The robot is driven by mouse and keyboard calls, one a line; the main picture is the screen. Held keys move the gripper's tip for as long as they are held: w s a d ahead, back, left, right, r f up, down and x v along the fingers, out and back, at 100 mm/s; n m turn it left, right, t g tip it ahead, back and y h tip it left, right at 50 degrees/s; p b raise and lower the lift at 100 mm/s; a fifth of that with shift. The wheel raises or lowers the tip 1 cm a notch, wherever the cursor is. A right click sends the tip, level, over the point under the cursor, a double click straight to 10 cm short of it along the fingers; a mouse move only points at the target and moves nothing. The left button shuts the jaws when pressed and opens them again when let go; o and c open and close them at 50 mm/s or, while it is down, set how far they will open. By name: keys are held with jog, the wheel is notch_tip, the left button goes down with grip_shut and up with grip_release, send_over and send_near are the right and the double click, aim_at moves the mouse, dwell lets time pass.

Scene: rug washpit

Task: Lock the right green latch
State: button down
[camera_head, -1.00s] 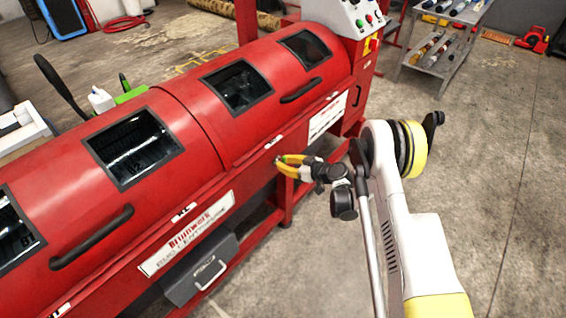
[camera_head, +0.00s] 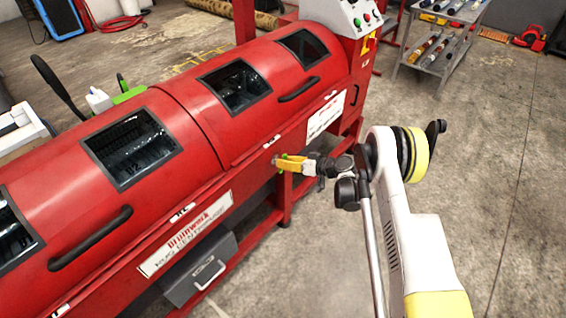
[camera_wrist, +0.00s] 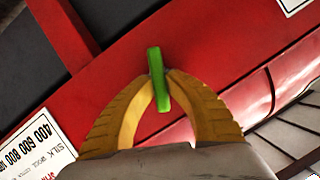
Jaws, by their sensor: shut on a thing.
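The green latch (camera_wrist: 158,80) is a short bright green bar on the red front of the rug centrifuge. In the wrist view it stands nearly upright, slightly tilted, between the tips of my gripper (camera_wrist: 160,82). The yellow fingers are shut on it from both sides. In the head view my gripper (camera_head: 278,161) meets the machine's front, below the lid seam. A small bit of green shows at the fingertips there; the rest of the latch is hidden by the fingers.
The red centrifuge (camera_head: 190,110) has dark windows and black lid handles (camera_head: 300,90). A control panel (camera_head: 350,14) stands at its far end. A grey drawer box (camera_head: 200,270) sits underneath. A tool cart (camera_head: 440,45) stands at the back right. The concrete floor on the right is clear.

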jog(key=shift+w+m+g+y, duration=0.15)
jog(key=shift+m+g+y, duration=0.25)
jog(key=shift+m, duration=0.5)
jog(key=c, duration=1.4)
grip_release()
jog(key=v, duration=1.2)
